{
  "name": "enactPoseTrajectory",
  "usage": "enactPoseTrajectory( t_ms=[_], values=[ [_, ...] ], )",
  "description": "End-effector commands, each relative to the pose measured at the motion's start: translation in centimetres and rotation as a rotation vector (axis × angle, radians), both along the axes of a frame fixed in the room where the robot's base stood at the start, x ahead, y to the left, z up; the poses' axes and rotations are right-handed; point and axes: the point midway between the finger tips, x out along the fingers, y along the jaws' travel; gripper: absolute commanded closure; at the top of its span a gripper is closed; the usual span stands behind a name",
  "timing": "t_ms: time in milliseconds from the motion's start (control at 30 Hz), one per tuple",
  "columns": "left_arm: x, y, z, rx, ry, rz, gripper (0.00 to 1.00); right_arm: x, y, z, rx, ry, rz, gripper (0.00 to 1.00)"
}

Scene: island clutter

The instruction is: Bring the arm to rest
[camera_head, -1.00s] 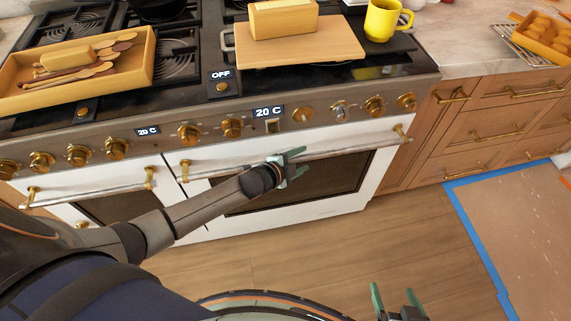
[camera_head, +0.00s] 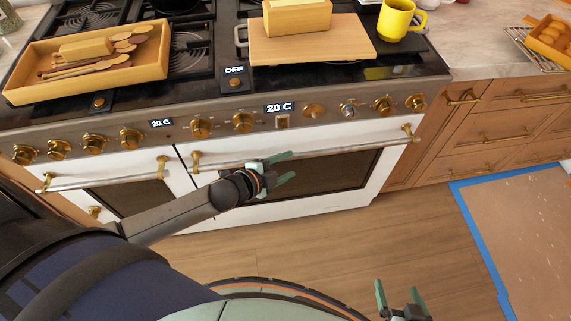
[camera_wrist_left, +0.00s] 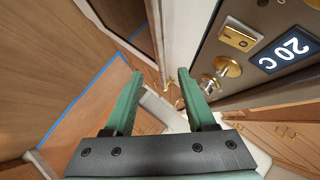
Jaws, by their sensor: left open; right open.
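My left gripper (camera_head: 284,168) is open and empty. In the head view it appears in front of the white oven door (camera_head: 290,209), overlapping the door just below its long handle (camera_head: 330,148). The left wrist view shows its two green fingers (camera_wrist_left: 158,97) spread with nothing between them. I cannot tell whether it touches the door. My right gripper (camera_head: 399,294) is open and empty at the bottom edge of the head view, over the wooden floor.
On the stove top are a wooden tray (camera_head: 150,72) with utensils, a cutting board (camera_head: 345,44) bearing a yellow block (camera_head: 297,18), and a yellow mug (camera_head: 395,20). Gold knobs (camera_head: 243,121) line the front. Wooden drawers (camera_head: 510,135) stand right. The floor (camera_head: 390,225) before the oven is clear.

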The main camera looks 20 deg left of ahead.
Motion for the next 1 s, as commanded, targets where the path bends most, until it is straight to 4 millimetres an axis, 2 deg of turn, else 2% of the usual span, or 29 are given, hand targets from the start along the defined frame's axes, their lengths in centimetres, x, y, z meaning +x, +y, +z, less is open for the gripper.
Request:
enactPoseTrajectory(
  t_ms=[267, 367, 467, 600, 800, 900, 1000],
  values=[
    [0.0, 0.0, 0.0, -0.001, 0.000, 0.000, 0.44, 0.0, 0.0, 0.0, 0.001, 0.000, -0.001, 0.06],
    [-0.7, -0.5, -0.2, -0.035, 0.021, 0.019, 0.44, 0.0, 0.0, 0.2, 0.001, 0.000, -0.001, 0.06],
    [-2.9, -1.6, -0.6, -0.154, 0.087, 0.088, 0.44, 0.0, 0.0, 0.9, 0.001, 0.000, -0.001, 0.06],
    [-7.8, -2.9, -1.4, -0.404, 0.238, 0.281, 0.44, 0.0, 0.0, 2.1, 0.001, 0.000, -0.001, 0.06],
    [-14.1, -2.8, -2.2, -0.681, 0.410, 0.571, 0.44, 0.0, 0.0, 3.3, 0.001, 0.000, -0.001, 0.06],
    [-16.0, -2.5, -2.5, -0.750, 0.453, 0.661, 0.44, 0.0, 0.0, 3.6, 0.001, -0.001, -0.001, 0.06],
    [-16.7, -2.2, -2.6, -0.780, 0.469, 0.702, 0.44, 0.0, 0.1, 3.6, 0.002, -0.001, 0.000, 0.06]
  ],
)
